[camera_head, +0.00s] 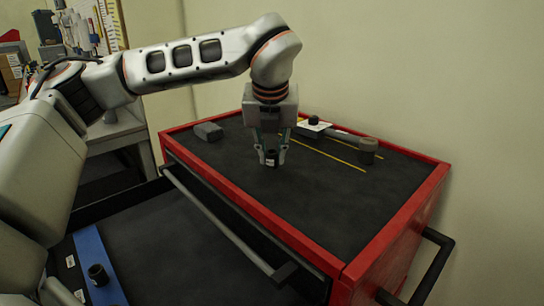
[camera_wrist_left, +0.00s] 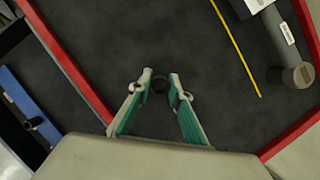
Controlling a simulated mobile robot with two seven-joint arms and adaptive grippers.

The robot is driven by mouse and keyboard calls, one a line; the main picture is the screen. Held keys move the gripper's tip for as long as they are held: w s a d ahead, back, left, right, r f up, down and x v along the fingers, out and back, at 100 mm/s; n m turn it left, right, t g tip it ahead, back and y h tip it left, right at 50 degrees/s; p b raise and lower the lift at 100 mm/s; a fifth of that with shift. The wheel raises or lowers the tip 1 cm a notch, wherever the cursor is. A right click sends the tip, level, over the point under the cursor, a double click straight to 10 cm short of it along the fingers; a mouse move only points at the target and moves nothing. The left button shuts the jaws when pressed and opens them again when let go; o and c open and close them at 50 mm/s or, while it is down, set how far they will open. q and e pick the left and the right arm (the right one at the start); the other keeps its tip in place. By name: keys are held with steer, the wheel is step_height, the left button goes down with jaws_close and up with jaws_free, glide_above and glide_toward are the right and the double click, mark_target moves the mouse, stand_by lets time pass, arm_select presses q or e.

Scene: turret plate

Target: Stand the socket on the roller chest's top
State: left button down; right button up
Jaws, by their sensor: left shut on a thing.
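My left gripper (camera_head: 271,156) points straight down over the roller chest's black top (camera_head: 330,200), inside its red rim. It is shut on a small dark socket (camera_head: 271,159), which is upright between the fingertips. The socket is at or just above the mat; I cannot tell whether it touches. In the left wrist view the socket (camera_wrist_left: 160,85) shows dark between the fingertips of the left gripper (camera_wrist_left: 160,82), partly hidden by them. My right gripper is not in view.
A grey block (camera_head: 208,131) lies at the left. Below, an open drawer holds a blue strip (camera_head: 95,255) with another dark socket (camera_head: 97,274). The top's front right is clear.

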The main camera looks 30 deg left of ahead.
arm_select(q)
steer(key=shift+f, duration=0.65)
steer(key=c, duration=2.3)
jaws_free()
steer(key=shift+f, duration=0.15)
steer(key=o, duration=0.4)
